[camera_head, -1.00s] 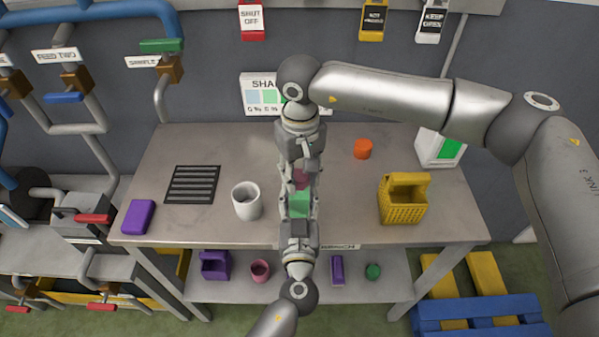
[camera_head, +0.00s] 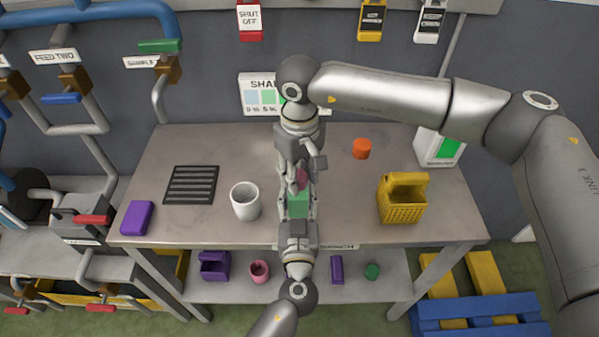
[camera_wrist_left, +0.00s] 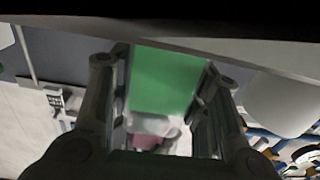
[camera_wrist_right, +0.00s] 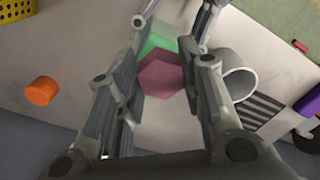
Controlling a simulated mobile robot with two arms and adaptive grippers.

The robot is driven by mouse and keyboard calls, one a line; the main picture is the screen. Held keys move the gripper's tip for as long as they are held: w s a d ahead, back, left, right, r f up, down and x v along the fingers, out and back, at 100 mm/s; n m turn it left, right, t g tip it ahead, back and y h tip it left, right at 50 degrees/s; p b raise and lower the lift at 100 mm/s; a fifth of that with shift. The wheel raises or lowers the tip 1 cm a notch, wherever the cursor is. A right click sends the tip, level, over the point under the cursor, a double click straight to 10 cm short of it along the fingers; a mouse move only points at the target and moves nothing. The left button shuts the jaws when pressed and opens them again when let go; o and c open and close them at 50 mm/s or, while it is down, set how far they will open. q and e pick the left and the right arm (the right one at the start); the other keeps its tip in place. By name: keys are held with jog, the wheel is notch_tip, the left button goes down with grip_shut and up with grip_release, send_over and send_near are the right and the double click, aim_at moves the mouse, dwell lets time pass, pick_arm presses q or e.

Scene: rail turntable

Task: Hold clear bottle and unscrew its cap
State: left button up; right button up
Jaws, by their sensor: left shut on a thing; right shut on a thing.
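The bottle (camera_head: 299,204) stands over the middle of the table, its body showing green with a paler part near the top. My left gripper (camera_head: 298,212) is shut on the body from the near side; the green body fills the space between its fingers in the left wrist view (camera_wrist_left: 165,82). The pink cap (camera_head: 301,178) is at the top of the bottle. My right gripper (camera_head: 300,172) comes from the far side and is shut on the cap, which shows between its fingers in the right wrist view (camera_wrist_right: 162,76). The fingers partly hide bottle and cap.
A white mug (camera_head: 246,203) stands close left of the grippers. A black grate (camera_head: 191,185) and a purple block (camera_head: 137,217) lie further left. An orange cylinder (camera_head: 362,148) and a yellow basket (camera_head: 403,208) stand to the right. The grey table (camera_head: 340,225) has free room between them.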

jog(key=shift+r, duration=1.6)
jog(key=shift+r, duration=2.45)
pick_arm(q)
jog(key=o, duration=1.5)
jog(key=shift+s, duration=0.1)
